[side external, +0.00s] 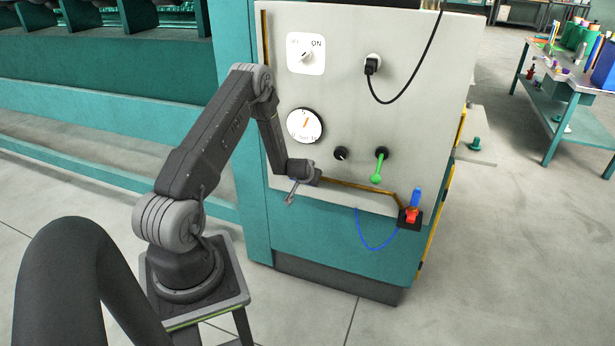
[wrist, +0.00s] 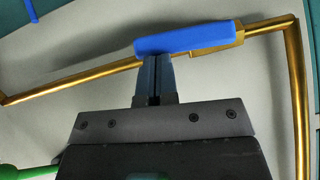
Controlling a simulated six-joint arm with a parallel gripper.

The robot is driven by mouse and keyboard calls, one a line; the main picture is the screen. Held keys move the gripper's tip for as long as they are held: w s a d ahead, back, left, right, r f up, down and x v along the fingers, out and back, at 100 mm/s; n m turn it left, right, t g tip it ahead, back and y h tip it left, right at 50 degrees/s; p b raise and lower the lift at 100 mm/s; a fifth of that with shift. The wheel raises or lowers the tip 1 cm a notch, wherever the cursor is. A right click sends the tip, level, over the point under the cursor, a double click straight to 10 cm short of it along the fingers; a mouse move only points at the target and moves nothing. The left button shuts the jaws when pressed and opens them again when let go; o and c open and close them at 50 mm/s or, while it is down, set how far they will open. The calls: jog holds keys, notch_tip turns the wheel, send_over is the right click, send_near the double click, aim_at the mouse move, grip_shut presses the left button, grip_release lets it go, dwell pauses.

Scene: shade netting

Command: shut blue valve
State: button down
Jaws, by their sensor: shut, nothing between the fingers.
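The blue valve handle (wrist: 190,38) is a flat bar on the brass pipe (wrist: 270,27), close to the pipe's corner in the wrist view. It lies nearly along the pipe, slightly tilted to it. My gripper (wrist: 154,62) is shut and empty, its fingertips at the handle's lower edge near its left end. I cannot tell whether they touch. In the side view my gripper (side external: 291,199) is at the panel's lower left, and my wrist and gripper mostly hide the valve.
The panel (side external: 340,110) carries a dial (side external: 305,125), an ON switch (side external: 305,53), a black knob (side external: 341,153), a plug (side external: 372,64) with a hanging cable and a green lever (side external: 378,168). A blue-and-red fitting (side external: 413,205) with a blue wire sits at the lower right.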

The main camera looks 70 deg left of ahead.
notch_tip(320, 180, down, 9)
jog(key=s+a+m+g+y, duration=0.2)
jog(key=m+g+y, duration=0.3)
jog(key=y, duration=0.5)
jog(key=m, duration=0.2)
jog(key=shift+a+m+g, duration=0.15)
jog(key=shift+m+g, duration=0.15)
jog(key=shift+m, duration=0.1)
dwell(0.5)
jog(key=w+d, duration=0.2)
jog(key=d, duration=1.1)
jog(key=shift+w, duration=0.3)
